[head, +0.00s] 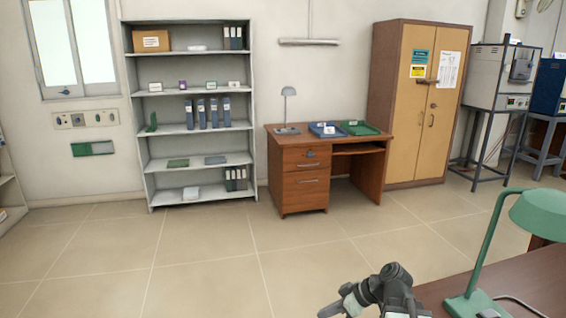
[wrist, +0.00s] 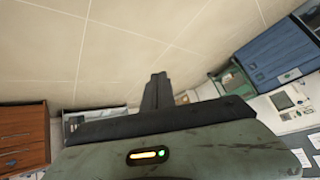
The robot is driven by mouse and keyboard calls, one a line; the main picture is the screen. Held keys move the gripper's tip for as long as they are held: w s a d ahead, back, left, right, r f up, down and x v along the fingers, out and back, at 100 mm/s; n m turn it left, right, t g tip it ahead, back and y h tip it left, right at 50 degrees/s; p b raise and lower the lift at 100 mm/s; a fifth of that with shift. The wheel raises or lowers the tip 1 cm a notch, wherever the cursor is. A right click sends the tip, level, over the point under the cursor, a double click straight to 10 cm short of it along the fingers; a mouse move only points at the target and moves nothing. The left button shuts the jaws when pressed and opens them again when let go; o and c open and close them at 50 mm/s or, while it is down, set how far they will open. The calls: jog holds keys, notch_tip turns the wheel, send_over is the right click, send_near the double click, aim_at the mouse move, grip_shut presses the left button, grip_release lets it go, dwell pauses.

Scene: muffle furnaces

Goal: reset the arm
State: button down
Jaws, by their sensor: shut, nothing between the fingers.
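My gripper (wrist: 157,90) shows in the wrist view as two dark fingers pressed together, shut and empty. It points out over the beige tiled floor and touches nothing that I can see. Part of my arm (head: 385,292) shows at the bottom edge of the head view, folded low, left of a brown table. I cannot make out the fingertips there.
The brown table (head: 535,283) with a green lamp (head: 545,212) is close at right. A wooden desk (head: 300,160), grey shelf (head: 198,142), tall cabinet (head: 400,110) and furnace on a stand (head: 498,80) line the wall. The floor (head: 200,260) between is clear.

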jog(key=s+a+f+m+g+h, duration=0.2)
jog(key=s+a+f+m+h, duration=0.1)
jog(key=s+a+f+h, duration=0.15)
jog(key=d+f+m+h, duration=0.2)
jog(key=d+m+h, duration=0.2)
jog(key=d+m, duration=0.3)
notch_tip(320, 180, up, 15)
jog(key=m+p, duration=0.1)
jog(key=p, duration=1.4)
jog(key=shift+s+r+g, duration=0.15)
jog(key=shift+r+g, duration=0.05)
jog(key=shift+g, duration=0.2)
jog(key=shift+d, duration=0.1)
